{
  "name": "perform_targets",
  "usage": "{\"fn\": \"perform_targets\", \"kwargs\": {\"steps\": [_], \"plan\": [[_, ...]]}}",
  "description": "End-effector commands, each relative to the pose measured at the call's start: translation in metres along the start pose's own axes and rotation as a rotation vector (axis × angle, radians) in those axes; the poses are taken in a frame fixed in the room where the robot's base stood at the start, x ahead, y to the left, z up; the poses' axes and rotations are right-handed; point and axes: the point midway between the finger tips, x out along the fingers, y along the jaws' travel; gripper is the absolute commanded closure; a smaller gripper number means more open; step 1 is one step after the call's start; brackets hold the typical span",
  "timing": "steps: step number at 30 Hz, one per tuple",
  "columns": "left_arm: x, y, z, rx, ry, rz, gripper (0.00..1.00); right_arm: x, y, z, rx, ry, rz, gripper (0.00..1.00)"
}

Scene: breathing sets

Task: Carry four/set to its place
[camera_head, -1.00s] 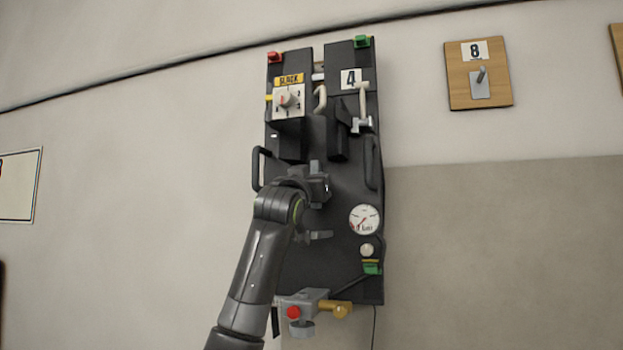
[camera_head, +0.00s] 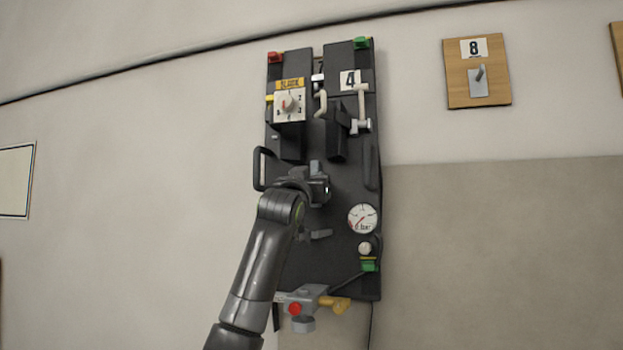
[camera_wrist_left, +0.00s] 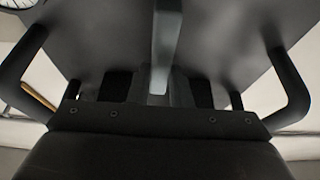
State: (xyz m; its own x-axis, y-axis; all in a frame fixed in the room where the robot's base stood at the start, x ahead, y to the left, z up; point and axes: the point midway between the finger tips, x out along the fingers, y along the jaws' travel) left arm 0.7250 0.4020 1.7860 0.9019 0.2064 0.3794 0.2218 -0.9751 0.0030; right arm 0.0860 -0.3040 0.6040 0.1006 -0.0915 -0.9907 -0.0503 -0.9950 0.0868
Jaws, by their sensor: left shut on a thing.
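The four/set (camera_head: 330,262) is a tall dark backplate with a "4" label (camera_head: 350,80), a dial block (camera_head: 289,106), a round gauge (camera_head: 362,219) and side handles. It stands upright and slightly tilted in front of the wall in the head view. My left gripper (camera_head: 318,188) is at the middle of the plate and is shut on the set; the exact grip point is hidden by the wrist. In the left wrist view the dark plate (camera_wrist_left: 230,35) fills the picture, with a grey bar (camera_wrist_left: 165,45) between the dark fingers. My right gripper is in neither view.
A wooden board (camera_head: 458,90) marked 8 with a metal hook (camera_head: 479,80) is on the wall to the right. Part of another board shows at the right edge. A pale framed panel (camera_head: 15,180) is at the left.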

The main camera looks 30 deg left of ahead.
Motion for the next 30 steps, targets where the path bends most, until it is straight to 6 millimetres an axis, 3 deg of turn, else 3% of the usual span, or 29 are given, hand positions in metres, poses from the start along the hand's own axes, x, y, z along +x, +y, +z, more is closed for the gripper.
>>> {"fn": "perform_targets", "kwargs": {"steps": [3, 30], "plan": [[0.002, 0.000, -0.007, -0.001, 0.014, 0.002, 1.00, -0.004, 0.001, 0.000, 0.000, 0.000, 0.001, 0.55], [-0.006, 0.000, 0.014, 0.000, 0.014, 0.001, 1.00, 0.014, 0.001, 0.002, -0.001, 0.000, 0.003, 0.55]]}}
